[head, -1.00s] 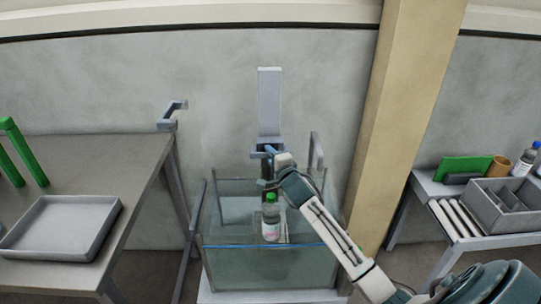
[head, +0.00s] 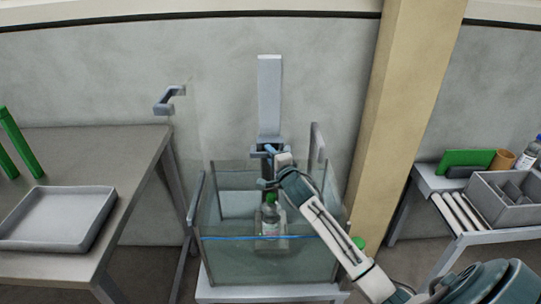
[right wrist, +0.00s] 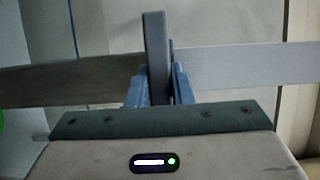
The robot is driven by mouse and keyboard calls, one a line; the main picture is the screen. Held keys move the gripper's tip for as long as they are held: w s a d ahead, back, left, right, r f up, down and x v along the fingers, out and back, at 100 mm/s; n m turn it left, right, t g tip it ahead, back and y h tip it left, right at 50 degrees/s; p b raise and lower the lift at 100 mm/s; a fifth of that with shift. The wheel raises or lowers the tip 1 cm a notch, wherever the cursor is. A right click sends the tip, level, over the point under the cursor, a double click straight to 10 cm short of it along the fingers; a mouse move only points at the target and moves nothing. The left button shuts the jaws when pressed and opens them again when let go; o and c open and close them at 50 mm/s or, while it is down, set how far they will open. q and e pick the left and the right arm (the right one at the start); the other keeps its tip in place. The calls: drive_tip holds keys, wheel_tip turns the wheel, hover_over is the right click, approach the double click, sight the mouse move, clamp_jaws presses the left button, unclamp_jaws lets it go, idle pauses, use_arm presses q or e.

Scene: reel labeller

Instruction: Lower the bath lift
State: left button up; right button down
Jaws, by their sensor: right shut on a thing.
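The bath (head: 225,262) is a clear glass tank with a blue line across its front. The lift's tall grey column (head: 270,95) stands behind it. A clear bottle with a green cap and pale label (head: 270,222) stands upright on the lift's platform (head: 283,243), inside the tank and seen through the glass. My right gripper (head: 269,150) is at the lift's carriage, low on the column. In the right wrist view its blue fingers (right wrist: 159,90) are shut on an upright grey bar (right wrist: 155,45), seemingly the lift's handle. My left gripper is out of view.
A table with a grey tray (head: 58,218) and green posts (head: 20,145) is at left. A grey bracket (head: 168,100) rises beside the tank. A beige post (head: 405,110) and a side table with a divided box (head: 505,198) are at right.

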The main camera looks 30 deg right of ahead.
drive_tip(key=c, duration=1.3)
unclamp_jaws()
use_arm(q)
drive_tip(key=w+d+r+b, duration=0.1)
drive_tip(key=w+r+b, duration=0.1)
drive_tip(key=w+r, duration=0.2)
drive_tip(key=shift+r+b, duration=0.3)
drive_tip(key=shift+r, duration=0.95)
use_arm(e)
drive_tip(key=shift+s+a, duration=0.3)
drive_tip(key=shift+s, duration=1.5)
drive_tip(key=shift+s+a, duration=0.25)
drive_tip(key=shift+s, duration=1.5)
drive_tip(key=shift+s+a, duration=0.3)
drive_tip(key=shift+s, duration=1.5)
